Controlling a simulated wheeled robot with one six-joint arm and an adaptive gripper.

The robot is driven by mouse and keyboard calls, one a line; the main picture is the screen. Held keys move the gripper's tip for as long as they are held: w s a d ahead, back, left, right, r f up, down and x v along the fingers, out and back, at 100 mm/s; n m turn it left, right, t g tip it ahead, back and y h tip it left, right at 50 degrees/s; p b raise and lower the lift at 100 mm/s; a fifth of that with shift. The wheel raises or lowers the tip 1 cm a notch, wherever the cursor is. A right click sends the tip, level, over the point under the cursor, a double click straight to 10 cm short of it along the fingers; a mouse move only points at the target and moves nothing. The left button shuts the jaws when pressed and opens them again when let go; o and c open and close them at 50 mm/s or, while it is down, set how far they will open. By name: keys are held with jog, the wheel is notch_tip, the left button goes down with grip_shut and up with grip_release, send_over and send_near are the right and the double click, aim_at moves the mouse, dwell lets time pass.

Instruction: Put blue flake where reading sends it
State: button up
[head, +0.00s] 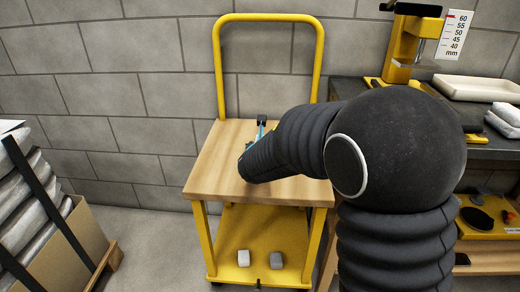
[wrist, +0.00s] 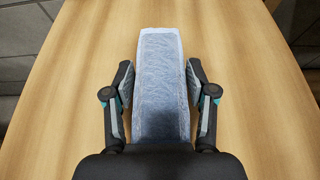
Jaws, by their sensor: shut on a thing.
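My gripper (wrist: 160,82) is shut on a pale blue-grey bag (wrist: 161,50), likely the blue flake, with a white edge at its far end. One finger presses on each side of it. The bag is over the cart's wooden top (wrist: 60,90); whether it touches the wood I cannot tell. In the head view my arm hides most of my gripper and the bag.
A dark bench at right holds a pale tray (head: 478,88) and bags (head: 505,118). A carton of bags (head: 60,228) stands at left.

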jog(key=shift+f, duration=0.3)
jog(key=o, duration=1.2)
jog(key=shift+c, duration=0.2)
jog(key=shift+r, duration=0.15)
